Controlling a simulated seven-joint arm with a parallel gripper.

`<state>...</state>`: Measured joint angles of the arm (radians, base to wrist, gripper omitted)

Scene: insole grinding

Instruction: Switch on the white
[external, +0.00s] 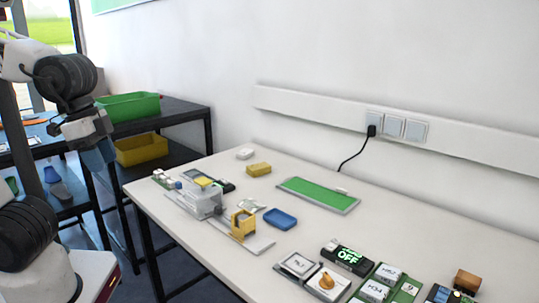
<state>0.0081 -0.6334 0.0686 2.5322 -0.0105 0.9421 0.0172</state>
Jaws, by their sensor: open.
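A white panel (299,265) with a label stands at the front of the table. Beside it is a white box (338,288) with an orange knob (326,281) on top. Right behind them is a black display (349,256) with lit green letters reading "OFF". A grey and white machine (203,200) with a yellow holder (242,224) stands at the table's left. My gripper (98,157) is at the left, off the table's edge and far from the knob. It is open and appears empty; its fingertips are small and hard to make out.
The table (300,228) also bears a green pad (318,194), a blue tray (280,218), a yellow block (259,169) and a green labelled board (408,292). A black cable (353,156) runs from a wall socket. A dark shelf with a green bin (128,106) stands behind my arm.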

